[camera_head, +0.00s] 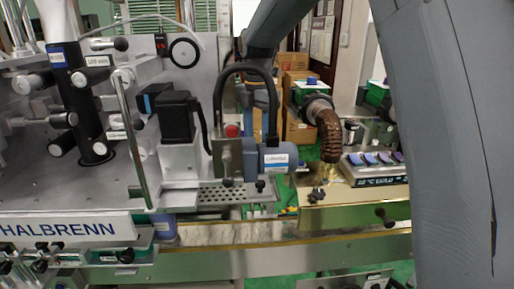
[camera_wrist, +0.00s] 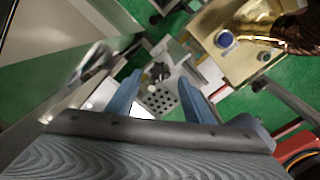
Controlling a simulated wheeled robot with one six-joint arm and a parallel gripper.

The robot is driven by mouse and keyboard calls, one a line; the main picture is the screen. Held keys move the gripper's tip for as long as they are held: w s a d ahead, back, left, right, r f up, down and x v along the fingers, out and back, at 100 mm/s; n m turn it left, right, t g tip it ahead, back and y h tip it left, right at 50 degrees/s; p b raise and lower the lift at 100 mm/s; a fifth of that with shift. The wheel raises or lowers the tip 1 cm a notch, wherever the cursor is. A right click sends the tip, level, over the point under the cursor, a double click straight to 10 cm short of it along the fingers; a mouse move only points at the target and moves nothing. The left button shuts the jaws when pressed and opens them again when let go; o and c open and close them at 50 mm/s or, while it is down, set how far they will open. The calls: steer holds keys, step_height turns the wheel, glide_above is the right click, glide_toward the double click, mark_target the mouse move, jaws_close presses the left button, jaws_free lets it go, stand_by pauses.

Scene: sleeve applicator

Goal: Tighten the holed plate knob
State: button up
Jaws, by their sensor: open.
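The holed plate (camera_head: 236,196) is a flat grey metal strip with rows of small holes, low on the machine beside its front rail. It also shows in the wrist view (camera_wrist: 158,98), between my fingers. A small dark knob (camera_wrist: 159,71) appears just beyond the plate there.
A brown ribbed hose (camera_head: 329,135) and a panel with coloured buttons (camera_head: 375,165) are at the right. A brass-coloured platform (camera_wrist: 250,45) lies at the wrist view's upper right.

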steer(key=shift+f+p, duration=0.5)
steer(key=shift+f, duration=1.5)
steer(key=c, duration=1)
steer(key=shift+c, duration=0.2)
steer(key=shift+m, duration=0.3)
steer(key=m+p, duration=0.1)
steer(key=m, duration=0.4)
steer(key=shift+r+m, duration=0.1)
steer(key=shift+m, duration=0.2)
steer(key=m, duration=0.6)
steer(key=shift+p, duration=0.4)
